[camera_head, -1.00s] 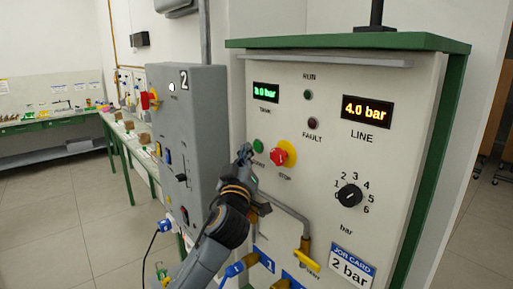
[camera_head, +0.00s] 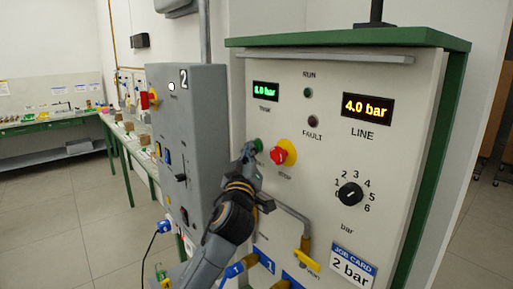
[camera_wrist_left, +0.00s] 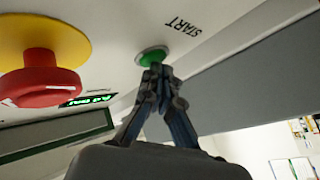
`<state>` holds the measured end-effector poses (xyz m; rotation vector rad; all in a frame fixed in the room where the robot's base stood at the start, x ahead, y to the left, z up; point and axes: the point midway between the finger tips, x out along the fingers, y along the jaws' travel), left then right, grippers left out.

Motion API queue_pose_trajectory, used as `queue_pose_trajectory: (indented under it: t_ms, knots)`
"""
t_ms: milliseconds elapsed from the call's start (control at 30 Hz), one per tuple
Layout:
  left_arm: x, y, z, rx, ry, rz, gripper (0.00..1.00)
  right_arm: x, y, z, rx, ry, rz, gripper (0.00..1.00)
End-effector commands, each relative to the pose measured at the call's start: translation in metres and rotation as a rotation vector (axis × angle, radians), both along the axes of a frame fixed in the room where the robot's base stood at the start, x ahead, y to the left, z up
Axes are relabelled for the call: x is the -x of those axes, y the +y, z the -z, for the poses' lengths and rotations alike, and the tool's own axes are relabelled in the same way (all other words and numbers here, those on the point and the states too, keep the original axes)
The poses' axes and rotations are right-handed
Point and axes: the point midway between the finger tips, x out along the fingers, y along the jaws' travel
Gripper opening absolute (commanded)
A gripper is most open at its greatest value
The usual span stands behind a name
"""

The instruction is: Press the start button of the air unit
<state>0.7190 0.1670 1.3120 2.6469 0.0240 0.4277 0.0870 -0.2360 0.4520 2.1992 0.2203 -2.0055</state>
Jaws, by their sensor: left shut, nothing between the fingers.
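The air unit (camera_head: 410,120) is a pale panel in a green frame. Its green start button (camera_head: 258,144) sits left of the red stop button (camera_head: 279,156) on its yellow disc. The start button also shows in the left wrist view (camera_wrist_left: 152,56), beside the word START. My left gripper (camera_head: 248,150) is shut and empty, its fingertips at the start button and covering part of it. In the left wrist view the closed fingertips (camera_wrist_left: 157,70) overlap the button's lower edge; I cannot tell whether they press it. My right gripper is not in view.
A grey box marked 2 (camera_head: 188,130) stands close on the left of my arm. A yellow-handled valve (camera_head: 307,258) and a bent pipe lie below right. A selector knob (camera_head: 350,194) and a job card reading 2 bar (camera_head: 352,267) are further right.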

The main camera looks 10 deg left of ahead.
Motion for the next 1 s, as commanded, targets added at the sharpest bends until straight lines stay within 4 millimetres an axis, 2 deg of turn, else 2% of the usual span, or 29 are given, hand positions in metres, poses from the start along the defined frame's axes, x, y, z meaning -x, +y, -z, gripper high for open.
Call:
queue_pose_trajectory:
  t_ms: [667,1000]
  knots:
    - [-0.004,-0.003,0.0,0.001,-0.001,0.001,0.0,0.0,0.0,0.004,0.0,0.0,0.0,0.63]
    - [0.006,0.004,0.001,0.001,0.0,0.0,0.0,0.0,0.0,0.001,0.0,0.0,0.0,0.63]
